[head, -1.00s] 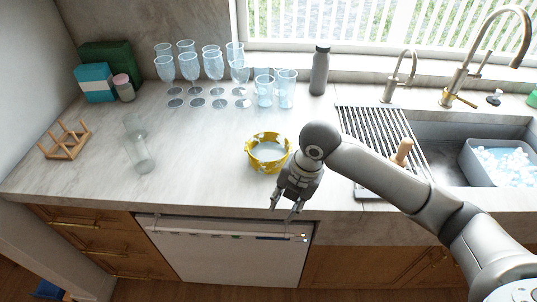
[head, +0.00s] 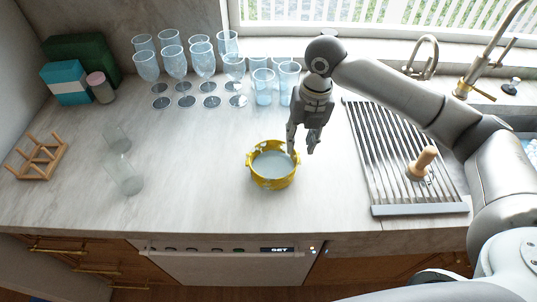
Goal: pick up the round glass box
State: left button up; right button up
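A round yellow-and-white patterned bowl (head: 272,180) with a pale inside stands on the counter, near its front edge. Clear glassware (head: 124,178) stands to the left on the counter; its see-through outline is faint, and I cannot tell whether it is one piece or two. I cannot tell for sure which of these is the round glass box. My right gripper (head: 302,149) points down, open and empty, just behind and to the right of the bowl. One fingertip overlaps the bowl's rim in the picture; I cannot tell whether they touch. My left gripper is out of view.
Several stemmed glasses (head: 174,60) and tumblers (head: 263,85) stand at the back. A ribbed drying rack (head: 385,160) holding a wooden-handled item (head: 423,160) lies right. A wooden peg rack (head: 40,160) sits far left. The counter between bowl and clear glassware is free.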

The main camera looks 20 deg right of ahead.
send_over(294, 165)
jog(key=s, duration=0.1)
jog(key=f, duration=0.4)
jog(key=shift+s+d+p, duration=0.1)
jog(key=shift+d+p, duration=0.15)
jog(key=shift+p, duration=0.1)
jog(key=shift+f, duration=0.3)
jog(key=f, duration=0.1)
jog(key=f+p, duration=0.1)
jog(key=f, duration=0.1)
jog(key=f+p, duration=0.1)
jog(key=f, duration=0.1)
jog(key=shift+w+a, duration=0.25)
jog(key=shift+w, duration=0.15)
jog(key=shift+c, duration=0.6)
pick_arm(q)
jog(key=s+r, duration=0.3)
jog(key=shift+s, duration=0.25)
pick_arm(e)
grip_shut()
